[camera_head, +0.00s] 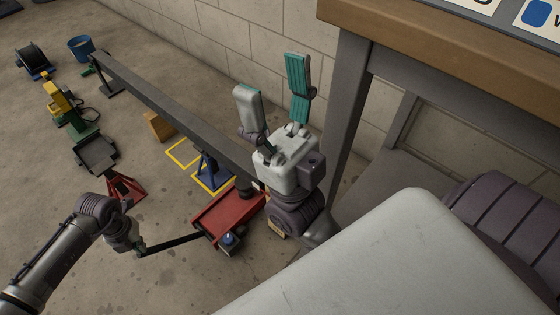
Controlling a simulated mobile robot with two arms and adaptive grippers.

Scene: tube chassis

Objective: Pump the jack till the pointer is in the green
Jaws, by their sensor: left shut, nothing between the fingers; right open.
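The red jack (222,214) sits on the concrete floor under the near end of a long grey beam (165,105). Its black handle (172,244) runs out to the left, low and nearly level. My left gripper (138,247) is shut with nothing between its fingers, at the handle's outer end; I cannot tell whether it touches it. A small dark box with a bluish top (229,239) is at the jack's front; no pointer or green zone is readable. My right gripper (273,98) is open and empty, fingers up, right of the beam, hiding part of its near end.
A blue stand (210,172) is under the beam in a yellow floor square, with another yellow square (184,153) beside it. A red stand (123,187), yellow-green machine (60,101) and blue bucket (81,47) stand left. A workbench (400,30) blocks the right.

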